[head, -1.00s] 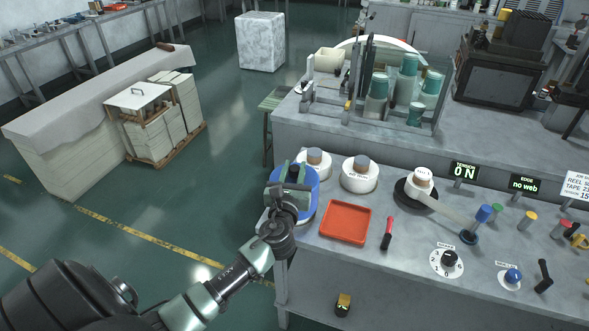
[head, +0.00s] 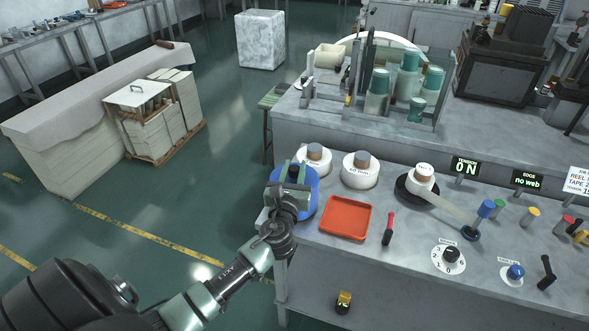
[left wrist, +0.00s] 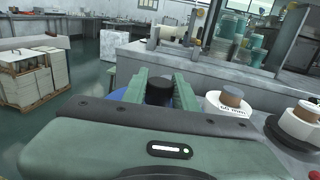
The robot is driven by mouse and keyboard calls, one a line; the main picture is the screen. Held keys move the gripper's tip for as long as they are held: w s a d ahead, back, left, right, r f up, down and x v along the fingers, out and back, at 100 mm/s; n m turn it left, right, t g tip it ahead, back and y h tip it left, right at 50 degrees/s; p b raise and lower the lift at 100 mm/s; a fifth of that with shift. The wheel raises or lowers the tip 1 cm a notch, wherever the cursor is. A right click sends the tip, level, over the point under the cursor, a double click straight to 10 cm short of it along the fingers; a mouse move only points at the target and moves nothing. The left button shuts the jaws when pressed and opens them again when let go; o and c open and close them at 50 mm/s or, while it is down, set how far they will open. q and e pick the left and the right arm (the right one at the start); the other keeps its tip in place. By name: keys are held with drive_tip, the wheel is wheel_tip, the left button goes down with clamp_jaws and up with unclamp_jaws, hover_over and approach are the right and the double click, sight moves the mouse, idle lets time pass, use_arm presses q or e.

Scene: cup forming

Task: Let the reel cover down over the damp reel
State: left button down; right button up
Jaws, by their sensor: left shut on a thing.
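The blue reel cover (head: 309,193) is at the left end of the bench, mostly behind my left gripper (head: 295,172) in the head view. That gripper is shut on the cover's dark knob, which shows between the green fingers in the left wrist view (left wrist: 160,89). A strip of the blue cover (left wrist: 118,94) shows left of the fingers there. What lies under the cover is hidden, so I cannot tell whether it rests on the damp reel or hangs just above. My right gripper is not in view.
Two white reels with brown cores, one near (head: 314,159) and one farther right (head: 361,170), stand close behind and right of the cover. A red tray (head: 346,219) lies to the right. The bench's left edge is close beside the gripper.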

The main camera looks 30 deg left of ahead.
use_arm(q)
drive_tip(key=shift+f+b, duration=0.5)
drive_tip(key=shift+f, duration=0.1)
idle(0.3)
drive_tip(key=c, duration=0.6)
unclamp_jaws()
drive_tip(key=shift+o, duration=0.2)
drive_tip(key=shift+r, duration=0.1)
wheel_tip(320, 180, up, 8)
drive_tip(key=p, duration=0.8)
